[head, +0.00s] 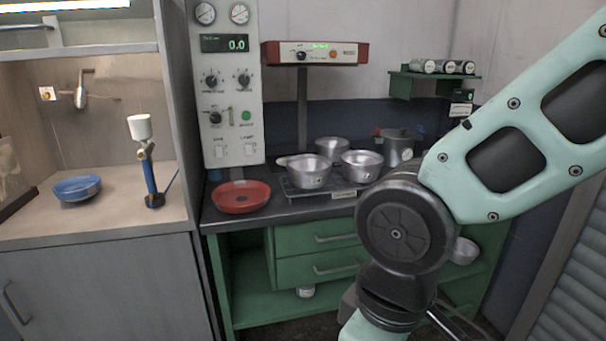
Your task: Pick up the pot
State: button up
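Several silver metal vessels stand on the right part of the dark counter. A wide pot (308,172) is at the front left of the group, and a similar one (361,166) stands to its right. A third vessel (332,150) sits behind them. A taller pot (397,147) stands at the back right, partly hidden by my arm. I cannot tell which of these is the task's pot. My arm crosses the right side in front of the counter and bends downward. My gripper is below the picture, so its state is hidden.
The two front vessels stand on a low metal rack (290,190). A red pan (241,197) lies to their left. Green drawers (325,256) are below. A blue bowl (77,188) and a burner (147,160) are on the left bench.

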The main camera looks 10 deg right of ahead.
aim_at(307, 172)
jog(key=i+j+z, duration=0.1)
jog(key=z, duration=0.7)
jog(key=i+j+z, duration=0.15)
jog(key=j+z, duration=0.15)
jog(key=j, duration=0.15)
jog(key=i+j+z, duration=0.1)
jog(key=j+z, duration=0.2)
jog(key=j, duration=0.15)
jog(key=j+z, duration=0.25)
jog(key=j, duration=0.85)
jog(key=i+j+z, duration=0.1)
jog(key=j, duration=0.5)
